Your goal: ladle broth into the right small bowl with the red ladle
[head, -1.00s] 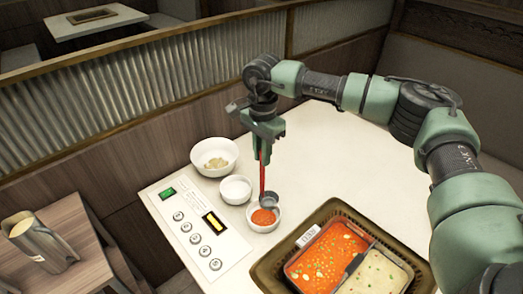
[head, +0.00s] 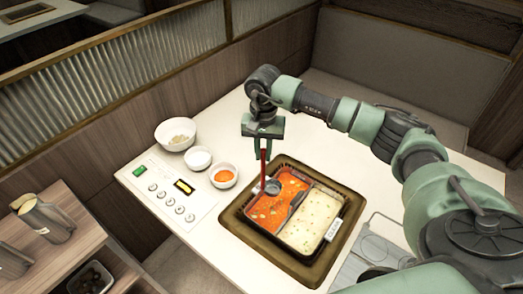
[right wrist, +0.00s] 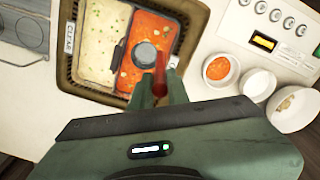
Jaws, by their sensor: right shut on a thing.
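My right gripper (head: 264,150) is shut on the upright handle of the red ladle (head: 263,168). The ladle's grey cup is over the red broth (head: 268,211) in the left half of the divided pot; I cannot tell whether it touches the broth. In the right wrist view the cup (right wrist: 145,54) looks dark grey, its contents unclear. The right small bowl (head: 215,184) is white and holds orange-red broth; it stands left of the ladle, apart from it. It also shows in the right wrist view (right wrist: 207,74). My left gripper is not in view.
A small white bowl (head: 198,158) and a larger bowl (head: 163,139) with pale food stand beyond the right small bowl. The pot's other half holds pale broth (head: 312,222). A button panel (head: 160,185) lies at the left. Wood partitions border the table.

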